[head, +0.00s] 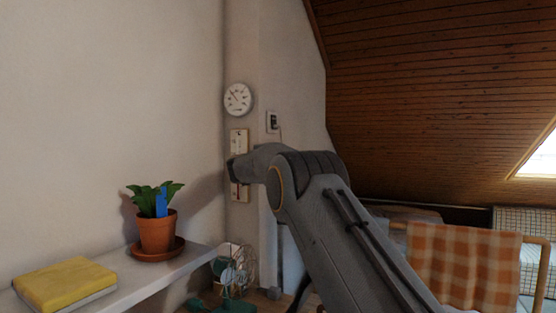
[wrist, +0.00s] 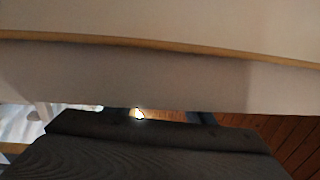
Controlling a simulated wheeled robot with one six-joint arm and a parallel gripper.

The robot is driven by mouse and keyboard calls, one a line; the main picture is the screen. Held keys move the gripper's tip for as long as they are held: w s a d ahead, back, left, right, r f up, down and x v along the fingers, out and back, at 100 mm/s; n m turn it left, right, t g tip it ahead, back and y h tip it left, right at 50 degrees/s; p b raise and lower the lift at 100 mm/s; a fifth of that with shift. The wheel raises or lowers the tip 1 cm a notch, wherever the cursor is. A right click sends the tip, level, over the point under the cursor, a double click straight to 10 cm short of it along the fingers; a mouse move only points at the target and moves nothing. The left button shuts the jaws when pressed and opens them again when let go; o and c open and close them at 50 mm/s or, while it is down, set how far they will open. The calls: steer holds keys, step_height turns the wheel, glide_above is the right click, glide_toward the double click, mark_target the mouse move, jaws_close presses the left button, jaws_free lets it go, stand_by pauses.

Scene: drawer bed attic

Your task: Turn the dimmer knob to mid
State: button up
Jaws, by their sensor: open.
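No dimmer knob can be made out for certain. A small switch plate (head: 272,122) with a dark part is on the wall near the corner. A tall pale panel (head: 239,141) hangs to its left, with a red line low on it; my arm covers its middle. My gripper (head: 232,171) is at the end of my arm in front of this panel, small and dark, and open. Its fingertips are not clear, and I cannot tell whether it touches the panel. The wrist view shows a pale surface, a wooden strip and a dark ribbed shape, no knob.
A round dial (head: 238,99) hangs above the panel. A white shelf (head: 190,262) at lower left bears a potted plant (head: 157,232) and a yellow book (head: 65,282). A green fan (head: 236,273) stands beside it. A chair with a checked cloth (head: 465,265) is at right.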

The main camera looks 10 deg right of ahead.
steer(key=c, duration=1.1)
steer(key=shift+o, duration=0.2)
steer(key=shift+p, duration=0.4)
steer(key=shift+s+r+p, duration=0.1)
steer(key=shift+r+p, duration=0.1)
steer(key=shift+p, duration=0.7)
steer(key=g+y+p, duration=0.1)
steer(key=g+p, duration=0.1)
steer(key=p, duration=0.3)
steer(key=shift+d+p, duration=0.1)
steer(key=shift+p, duration=0.2)
steer(key=shift+g+y+p, duration=0.4)
steer(key=shift+p, duration=0.55)
steer(key=shift+f+g+y+p, duration=0.25)
steer(key=shift+g+y+p, duration=0.15)
steer(key=shift+y, duration=0.1)
